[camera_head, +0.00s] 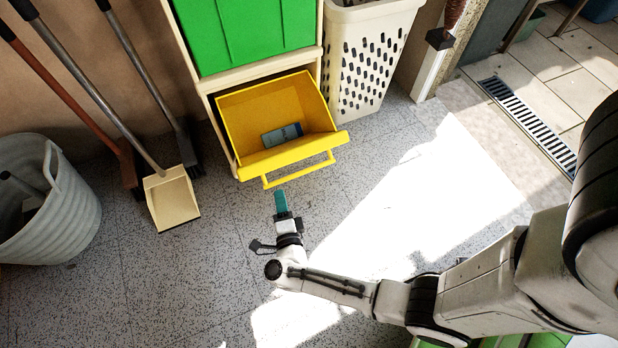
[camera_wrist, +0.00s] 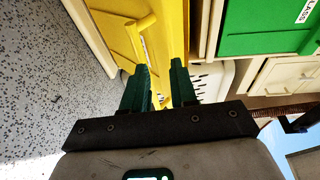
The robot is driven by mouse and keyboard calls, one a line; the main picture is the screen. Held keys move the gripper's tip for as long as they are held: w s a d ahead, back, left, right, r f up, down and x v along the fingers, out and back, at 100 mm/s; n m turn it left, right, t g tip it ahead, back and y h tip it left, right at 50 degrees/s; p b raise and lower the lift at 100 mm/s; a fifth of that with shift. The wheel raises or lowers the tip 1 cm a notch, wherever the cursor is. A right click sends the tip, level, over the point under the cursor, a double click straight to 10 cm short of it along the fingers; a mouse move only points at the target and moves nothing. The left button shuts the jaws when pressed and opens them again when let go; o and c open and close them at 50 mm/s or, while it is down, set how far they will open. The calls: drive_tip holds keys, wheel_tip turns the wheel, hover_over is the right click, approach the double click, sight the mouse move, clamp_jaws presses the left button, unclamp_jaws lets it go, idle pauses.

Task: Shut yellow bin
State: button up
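The yellow bin (camera_head: 277,124) is tilted open at the bottom of a cream cabinet, with a yellow bar handle (camera_head: 298,168) along its front. A grey-blue item (camera_head: 282,136) lies inside it. In the wrist view the yellow bin (camera_wrist: 150,40) fills the upper middle, just beyond the fingers. My gripper (camera_head: 281,202) is in front of and below the handle, apart from it in the head view. In the wrist view my gripper (camera_wrist: 161,82) has its two green fingers spread apart with nothing between them.
A green bin (camera_head: 245,35) sits above the yellow one, closed. A cream perforated basket (camera_head: 368,60) stands right of the cabinet. Brooms, a dustpan (camera_head: 171,197) and a grey tub (camera_head: 45,205) are at the left. The speckled floor before the bin is clear.

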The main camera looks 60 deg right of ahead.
sight(298, 173)
drive_tip(key=s+d+f+m+g+h, duration=0.2)
drive_tip(key=s+d+f+g, duration=0.1)
drive_tip(key=s, duration=0.1)
drive_tip(key=b+x, duration=0.2)
drive_tip(key=x, duration=0.3)
drive_tip(key=b+x, duration=0.1)
drive_tip(key=x, duration=0.4)
drive_tip(key=shift+w+d+f+b, duration=0.1)
drive_tip(key=shift+w+d+b, duration=0.05)
drive_tip(key=shift+w+b, duration=0.3)
clamp_jaws()
